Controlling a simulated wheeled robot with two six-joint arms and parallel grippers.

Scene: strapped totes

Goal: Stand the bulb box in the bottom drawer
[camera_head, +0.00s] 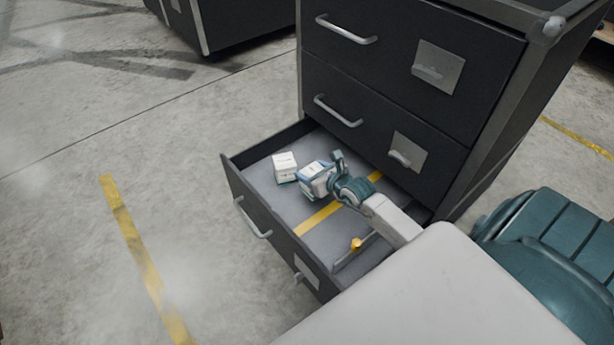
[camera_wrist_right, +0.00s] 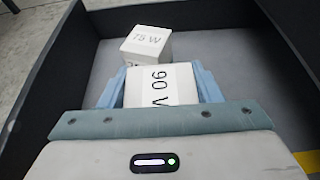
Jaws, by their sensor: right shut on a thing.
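The bottom drawer (camera_head: 275,240) is pulled out of the dark cabinet. My right gripper (camera_head: 318,176) reaches down into it and is shut on a white bulb box (camera_wrist_right: 160,84), one finger on each side. The label on the held box is turned sideways and reads like 90 W or 60 W. Another white box (camera_head: 284,167), marked 75 W in the right wrist view (camera_wrist_right: 147,45), sits on the drawer floor just beyond the held one. Whether the held box touches the floor, I cannot tell. My left gripper is not in view.
A yellow stripe (camera_head: 318,217) crosses the drawer floor. A low bar with a yellow knob (camera_head: 357,244) lies on its near side. The upper drawers (camera_head: 385,110) are closed above. Drawer floor between the stripe and the front wall is clear.

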